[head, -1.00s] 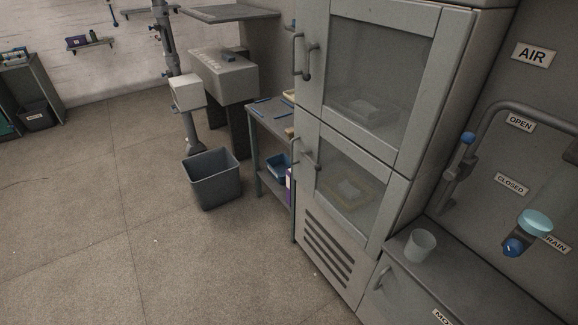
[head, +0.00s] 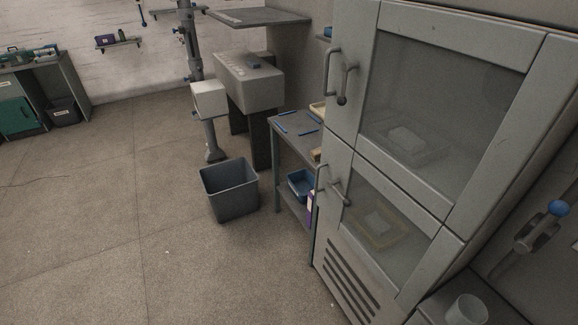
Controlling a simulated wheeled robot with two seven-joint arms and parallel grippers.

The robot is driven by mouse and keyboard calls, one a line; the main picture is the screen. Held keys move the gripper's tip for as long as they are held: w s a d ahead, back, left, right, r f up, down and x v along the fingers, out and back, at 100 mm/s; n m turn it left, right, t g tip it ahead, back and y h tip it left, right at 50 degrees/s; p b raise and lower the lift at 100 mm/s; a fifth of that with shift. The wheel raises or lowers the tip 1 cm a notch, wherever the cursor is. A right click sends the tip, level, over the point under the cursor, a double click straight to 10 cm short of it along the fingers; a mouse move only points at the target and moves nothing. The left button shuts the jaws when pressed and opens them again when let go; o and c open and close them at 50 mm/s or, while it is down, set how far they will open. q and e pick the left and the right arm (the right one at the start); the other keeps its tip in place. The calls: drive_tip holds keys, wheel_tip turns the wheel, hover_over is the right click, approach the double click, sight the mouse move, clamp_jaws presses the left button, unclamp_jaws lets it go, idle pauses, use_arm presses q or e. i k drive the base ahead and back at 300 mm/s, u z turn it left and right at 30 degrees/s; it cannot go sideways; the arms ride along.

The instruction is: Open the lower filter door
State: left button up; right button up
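The lower filter door (head: 374,219) is a grey framed door with a glass pane on the tall cabinet at the right of the head view. It looks shut. Its bar handle (head: 331,185) is on the door's left edge. Behind the glass a pale block lies in a yellowish tray (head: 376,224). The upper door (head: 447,101) has its own handle (head: 340,75) and also looks shut. Neither of my grippers is in the head view.
Slotted vents (head: 349,281) are below the lower door. A blue-grey side table (head: 297,127) stands just left of the cabinet, with a dark bin (head: 230,190) beside it. The floor (head: 110,230) at left is clear. A translucent cup (head: 466,310) is at lower right.

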sight(338, 160)
drive_tip(key=z, duration=0.2)
drive_tip(key=i, duration=1)
drive_tip(key=z, duration=0.65)
